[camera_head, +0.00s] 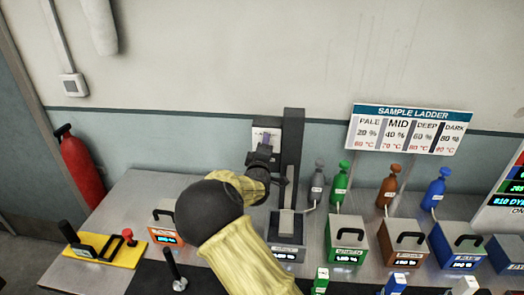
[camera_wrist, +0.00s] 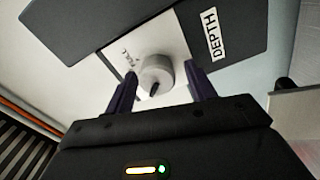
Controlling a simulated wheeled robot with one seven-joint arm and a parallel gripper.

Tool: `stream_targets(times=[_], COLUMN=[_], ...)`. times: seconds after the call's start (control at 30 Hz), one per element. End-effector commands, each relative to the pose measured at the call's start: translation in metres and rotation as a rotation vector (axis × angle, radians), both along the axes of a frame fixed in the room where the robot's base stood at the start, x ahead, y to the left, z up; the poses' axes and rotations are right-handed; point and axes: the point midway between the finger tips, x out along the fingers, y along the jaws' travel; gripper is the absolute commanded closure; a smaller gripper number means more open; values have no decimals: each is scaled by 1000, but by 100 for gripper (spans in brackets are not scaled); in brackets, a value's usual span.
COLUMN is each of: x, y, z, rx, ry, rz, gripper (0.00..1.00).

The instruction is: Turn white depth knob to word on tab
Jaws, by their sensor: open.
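The white depth knob (camera_wrist: 158,72) shows in the wrist view on a pale plate (camera_wrist: 112,52), with a dark mark on its lower side. A white label reading DEPTH (camera_wrist: 212,36) is on the dark panel to its right. Small lettering, perhaps FULL, is on the plate up and left of the knob. My gripper (camera_wrist: 160,74) is open, with one dark finger on each side of the knob; whether either finger touches it I cannot tell. In the head view my gripper (camera_head: 264,155) is in front of the white plate (camera_head: 266,133) beside a dark upright column, and the knob is hidden.
The dark column (camera_head: 292,150) stands close to the right of my gripper. Several colored boxes with handles, such as the green one (camera_head: 346,236), and bottles line the bench to the right. A yellow plate (camera_head: 105,250) lies at the left. The bench's back left (camera_head: 150,190) is clear.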

Motion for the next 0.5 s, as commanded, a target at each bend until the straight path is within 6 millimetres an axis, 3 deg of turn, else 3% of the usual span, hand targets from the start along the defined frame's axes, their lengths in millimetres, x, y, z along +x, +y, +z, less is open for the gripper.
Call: stream_targets(times=[0.27, 0.5], x=[-19, -60], y=[0, 2], z=[-1, -3], rx=[1, 2], ry=[0, 1], rz=[-2, 0], gripper=[45, 45])
